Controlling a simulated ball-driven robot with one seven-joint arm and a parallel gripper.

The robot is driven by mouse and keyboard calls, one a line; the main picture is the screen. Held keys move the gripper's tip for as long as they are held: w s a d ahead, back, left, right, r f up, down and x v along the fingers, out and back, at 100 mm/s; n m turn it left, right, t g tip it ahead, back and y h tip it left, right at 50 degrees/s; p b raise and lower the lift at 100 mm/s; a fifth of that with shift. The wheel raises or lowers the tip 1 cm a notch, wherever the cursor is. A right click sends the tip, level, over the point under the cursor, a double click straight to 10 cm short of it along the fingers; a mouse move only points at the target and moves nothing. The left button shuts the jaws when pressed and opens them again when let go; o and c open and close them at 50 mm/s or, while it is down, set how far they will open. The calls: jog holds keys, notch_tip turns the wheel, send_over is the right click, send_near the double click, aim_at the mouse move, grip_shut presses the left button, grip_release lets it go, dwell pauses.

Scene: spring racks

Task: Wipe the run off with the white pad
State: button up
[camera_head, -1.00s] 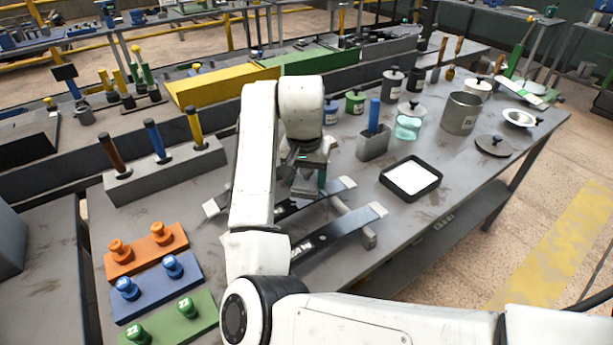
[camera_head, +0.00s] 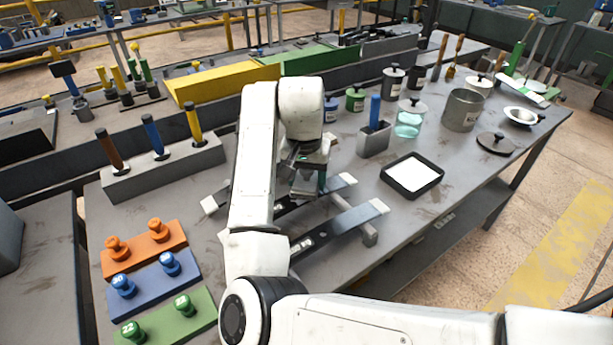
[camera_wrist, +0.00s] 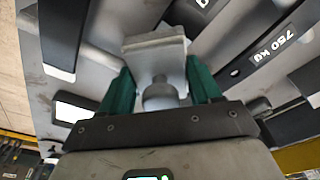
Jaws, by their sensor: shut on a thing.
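My gripper (camera_head: 308,172) hangs over the two dark bars with pale ends near the middle of the bench. In the wrist view its green fingers (camera_wrist: 158,85) are shut on the round knob of a pale grey-white block, which looks like the pad (camera_wrist: 155,53). The far bar (camera_head: 338,183) is partly hidden by my arm and gripper. The near bar (camera_head: 340,228) lies nearer the front edge. A bar with a "750 kg" label (camera_wrist: 268,48) shows in the wrist view. I cannot make out a run, nor whether the pad touches a bar.
A black tray with a white inside (camera_head: 388,180) lies right of the bars. A grey holder with a blue handle (camera_head: 373,140), jars and a metal pot (camera_head: 462,110) stand behind it. Orange, blue and green knobbed blocks (camera_head: 150,262) lie at front left. A three-handled rack (camera_head: 165,165) stands behind them.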

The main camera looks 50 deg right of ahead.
aim_at(327, 185)
jog(key=shift+f+b, duration=0.3)
jog(key=shift+f, duration=0.5)
jog(key=shift+d, duration=0.1)
